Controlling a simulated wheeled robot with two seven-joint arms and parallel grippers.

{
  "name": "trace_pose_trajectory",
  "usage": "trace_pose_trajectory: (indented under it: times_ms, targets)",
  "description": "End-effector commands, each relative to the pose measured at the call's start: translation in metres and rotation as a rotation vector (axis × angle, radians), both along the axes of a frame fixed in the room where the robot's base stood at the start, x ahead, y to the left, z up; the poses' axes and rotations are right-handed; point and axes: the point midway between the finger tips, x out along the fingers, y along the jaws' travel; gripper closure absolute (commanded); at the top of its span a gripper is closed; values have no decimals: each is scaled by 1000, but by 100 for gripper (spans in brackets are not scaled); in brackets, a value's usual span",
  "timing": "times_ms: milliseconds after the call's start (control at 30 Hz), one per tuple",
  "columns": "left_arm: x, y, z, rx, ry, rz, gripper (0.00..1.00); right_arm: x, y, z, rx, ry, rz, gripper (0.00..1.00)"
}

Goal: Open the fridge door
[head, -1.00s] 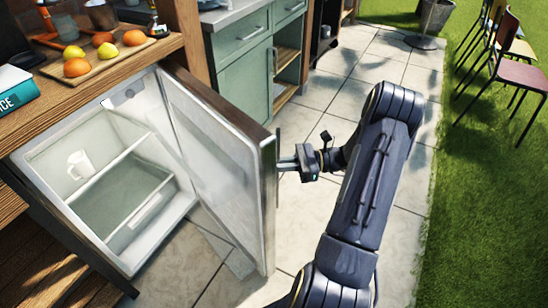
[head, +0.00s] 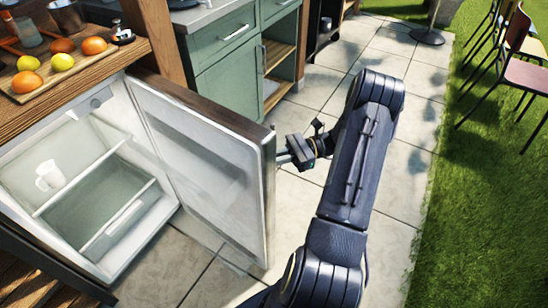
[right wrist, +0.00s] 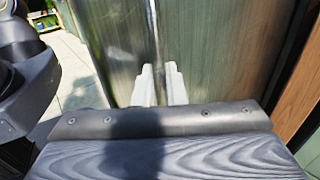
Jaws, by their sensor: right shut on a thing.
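The fridge (head: 150,225) stands at the left in the head view, under a wooden counter. Its door (head: 205,165) is swung wide open, hinged at its far side, with the white inner face showing. My right gripper (head: 284,158) is at the outer edge of the door, shut on the door handle (right wrist: 155,50). In the right wrist view the pale fingertips meet at the thin upright handle in front of the dark door front. My left gripper is not in view.
A wooden board with oranges and lemons (head: 62,62) lies on the counter (head: 120,58). Green cabinets (head: 228,70) stand beyond the door. Paved floor (head: 305,215) is clear around my right arm. Chairs (head: 525,75) stand on the grass at the far right.

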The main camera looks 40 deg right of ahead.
Motion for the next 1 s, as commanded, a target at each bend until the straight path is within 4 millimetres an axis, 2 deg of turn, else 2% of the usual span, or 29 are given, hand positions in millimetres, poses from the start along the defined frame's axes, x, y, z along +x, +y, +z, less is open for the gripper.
trace_pose_trajectory:
  times_ms: [33, 67, 133, 167, 467, 567, 800, 1000]
  targets:
    - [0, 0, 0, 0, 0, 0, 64, 2, 0, -1, -4, 0, -2, 100]
    - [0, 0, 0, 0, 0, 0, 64, 2, 0, -1, -4, 0, -2, 86]
    - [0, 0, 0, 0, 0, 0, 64, 2, 0, 0, -4, -1, -2, 76]
    - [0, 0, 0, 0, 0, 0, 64, 2, 0, 0, -4, -1, -2, 75]
    - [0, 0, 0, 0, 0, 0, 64, 0, -3, 0, -3, -1, -2, 75]
    - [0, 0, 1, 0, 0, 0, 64, -4, -13, 0, -4, -1, -4, 75]
    - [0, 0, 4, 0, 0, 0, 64, -22, -50, 0, -4, 0, -4, 75]
    - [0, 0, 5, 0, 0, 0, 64, -31, -68, 0, -2, -1, -2, 75]
